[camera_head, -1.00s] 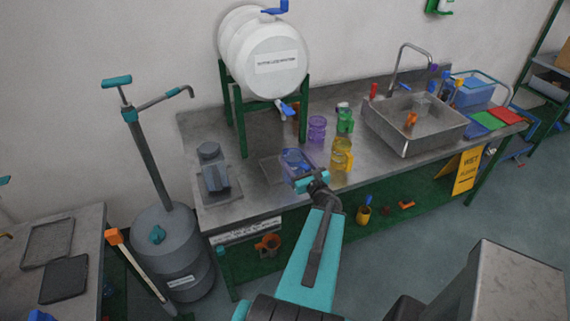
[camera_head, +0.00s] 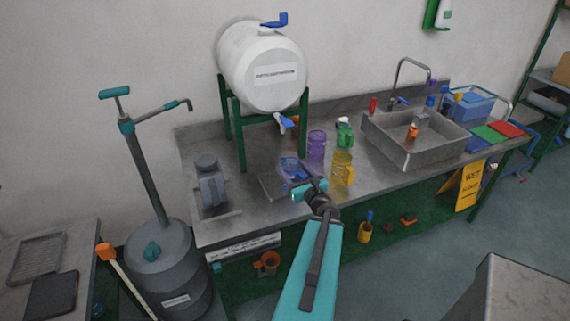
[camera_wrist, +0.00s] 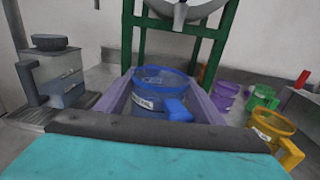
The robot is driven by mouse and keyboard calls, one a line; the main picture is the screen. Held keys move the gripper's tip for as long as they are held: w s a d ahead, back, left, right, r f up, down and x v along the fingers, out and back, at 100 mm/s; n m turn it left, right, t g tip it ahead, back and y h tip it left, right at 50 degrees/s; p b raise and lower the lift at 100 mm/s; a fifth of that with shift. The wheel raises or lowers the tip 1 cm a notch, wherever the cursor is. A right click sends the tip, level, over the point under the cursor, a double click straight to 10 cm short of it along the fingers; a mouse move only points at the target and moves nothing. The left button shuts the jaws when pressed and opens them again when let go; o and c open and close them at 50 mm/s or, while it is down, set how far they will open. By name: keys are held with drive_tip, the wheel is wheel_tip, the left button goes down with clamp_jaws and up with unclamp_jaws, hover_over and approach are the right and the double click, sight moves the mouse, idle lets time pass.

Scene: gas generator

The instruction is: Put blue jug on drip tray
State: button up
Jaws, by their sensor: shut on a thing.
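The translucent blue jug (camera_head: 290,167) is at the end of my arm, in front of the white barrel's tap. My gripper (camera_head: 308,189) is shut on it, and the jug looks upright. In the wrist view the blue jug (camera_wrist: 152,97) sits between the two fingers, with its blue handle toward me. The flat grey drip tray (camera_head: 272,188) lies on the steel counter below the barrel, partly hidden by the jug and gripper. The jug overlaps the tray in the picture; I cannot tell whether they touch.
A white barrel (camera_head: 262,68) with a blue tap (camera_head: 284,122) stands on a green frame behind the jug. Purple (camera_head: 316,144), green (camera_head: 344,133) and yellow (camera_head: 342,170) jugs stand to the right. A grey canister (camera_head: 211,186) stands left. The sink (camera_head: 412,145) is farther right.

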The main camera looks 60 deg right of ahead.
sight(290, 161)
drive_tip(key=shift+w+d+f+b, duration=0.25)
drive_tip(key=shift+w+d+b, duration=0.6)
drive_tip(key=shift+b, duration=3.95)
drive_tip(key=b+x, duration=0.2)
drive_tip(key=shift+w+d+b, duration=0.1)
drive_tip(key=shift+d+b, duration=0.3)
drive_tip(key=shift+w+d+r+p, duration=0.1)
drive_tip(key=shift+w+d+p, duration=0.15)
drive_tip(key=shift+d+p, duration=0.05)
drive_tip(key=d+p+x, duration=0.1)
drive_tip(key=x, duration=0.5)
drive_tip(key=shift+f+p, duration=0.3)
drive_tip(key=shift+p, duration=0.05)
drive_tip(key=shift+s+d, duration=0.1)
drive_tip(key=shift+w+d+f+p, duration=0.15)
drive_tip(key=shift+f+p, duration=0.2)
drive_tip(key=shift+f, duration=0.55)
drive_tip(key=shift+w+d+f+p, duration=0.1)
drive_tip(key=shift+f+p, duration=0.2)
drive_tip(key=shift+f, duration=0.6)
drive_tip(key=shift+f, duration=0.15)
